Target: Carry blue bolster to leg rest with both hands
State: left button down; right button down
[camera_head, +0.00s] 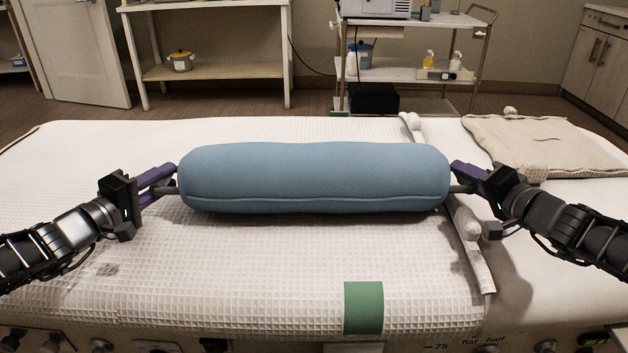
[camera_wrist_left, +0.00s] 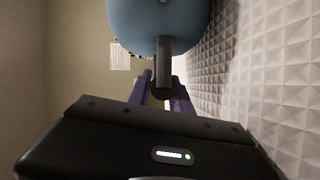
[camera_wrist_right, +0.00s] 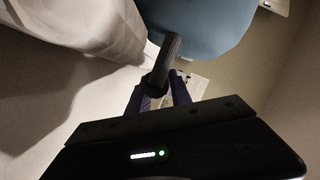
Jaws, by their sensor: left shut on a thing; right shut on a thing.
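The blue bolster (camera_head: 315,177) is a long padded roll lying level across the middle of the head view, with a shadow below it on the bed. My left gripper (camera_head: 172,180) is shut on a dark tab at its left end. My right gripper (camera_head: 459,178) is shut on a dark tab at its right end. The left wrist view shows the tab (camera_wrist_left: 163,62) between the purple fingers; the right wrist view shows the other tab (camera_wrist_right: 166,62) held likewise. The white waffle-covered bed section (camera_head: 240,262) lies beneath; no label marks it as the leg rest.
A green strip (camera_head: 363,307) hangs at the bed's front edge. A rolled white strip (camera_head: 470,235) runs along the cover's right edge. A beige folded towel (camera_head: 540,145) lies at the right. A shelf (camera_head: 215,70) and a trolley (camera_head: 410,65) stand behind the bed.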

pick_arm(q)
jog(key=shift+r, duration=0.15)
pick_arm(e)
jog(key=shift+r, duration=0.15)
dwell(0.5)
